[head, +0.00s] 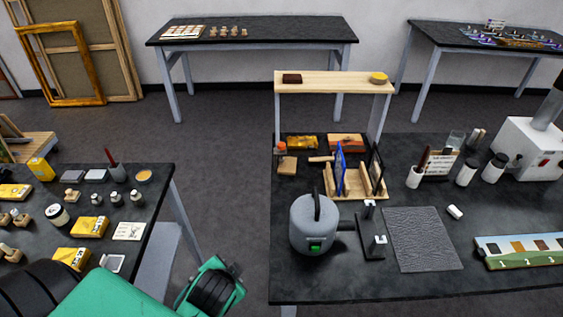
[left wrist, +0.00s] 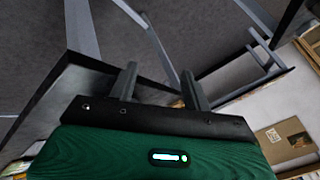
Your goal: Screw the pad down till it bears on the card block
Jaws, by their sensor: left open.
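I cannot make out a screw pad or a card block for certain in either view. My left gripper (left wrist: 159,82) shows in the left wrist view with its two dark fingers apart and nothing between them. Beyond the fingers are grey floor and table legs. In the head view my green left arm comes in at the bottom left, beside the gap between the two near tables, and its fingers cannot be made out. My right gripper is in neither view.
The right table (head: 320,277) carries a grey pot (head: 313,226), a small black stand (head: 372,246), a dark textured mat (head: 422,240), a wooden rack (head: 356,186) and a raised shelf (head: 333,83). The left table (head: 150,198) holds yellow boxes and jars. Open floor lies between the tables.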

